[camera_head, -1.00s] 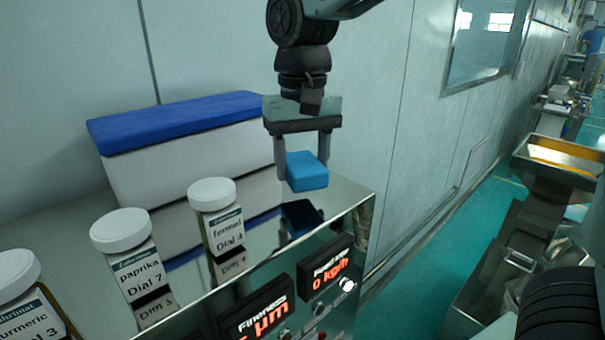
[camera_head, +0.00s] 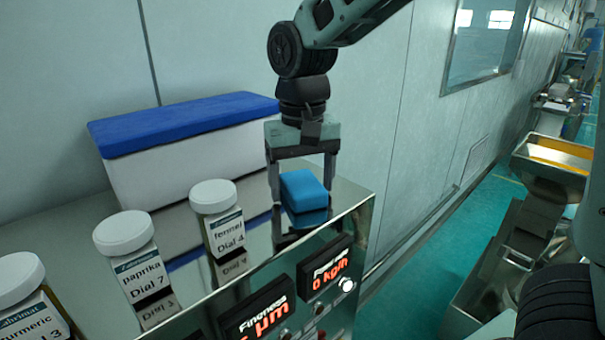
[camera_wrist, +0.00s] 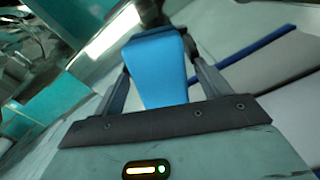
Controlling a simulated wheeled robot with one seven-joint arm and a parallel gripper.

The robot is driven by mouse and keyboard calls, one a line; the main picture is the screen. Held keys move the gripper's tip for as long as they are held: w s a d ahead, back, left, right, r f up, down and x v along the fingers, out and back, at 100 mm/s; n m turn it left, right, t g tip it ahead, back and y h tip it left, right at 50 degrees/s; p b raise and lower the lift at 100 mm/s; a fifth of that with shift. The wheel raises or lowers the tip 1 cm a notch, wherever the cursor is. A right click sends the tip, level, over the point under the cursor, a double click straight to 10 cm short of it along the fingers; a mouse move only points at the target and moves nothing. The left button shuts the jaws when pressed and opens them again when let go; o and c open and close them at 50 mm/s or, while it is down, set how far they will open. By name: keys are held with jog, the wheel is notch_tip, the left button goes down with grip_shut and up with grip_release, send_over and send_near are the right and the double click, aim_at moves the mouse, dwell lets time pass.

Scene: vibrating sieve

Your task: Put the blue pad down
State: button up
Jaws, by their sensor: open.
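The blue pad (camera_head: 304,187) is a light-blue block at the right end of the shiny metal machine top. Its reflection shows directly beneath it, and it appears to rest on the top. My gripper (camera_head: 302,194) points down with its fingers on either side of the pad. The jaws are open around it, with a small gap at the left finger in the head view. In the wrist view the pad (camera_wrist: 158,68) lies between the two fingers. The pad's underside is hidden.
A white box with a dark-blue lid (camera_head: 190,122) stands behind, to the left. The fennel jar (camera_head: 217,218), paprika jar (camera_head: 130,255) and turmeric jar (camera_head: 30,300) line the top. Display panels (camera_head: 325,276) are on the machine's front. The top's right edge is close to the pad.

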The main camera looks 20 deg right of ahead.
aim_at(302, 182)
notch_tip(302, 182, up, 12)
jog(key=b, duration=0.2)
jog(key=shift+r, duration=0.15)
dwell(0.6)
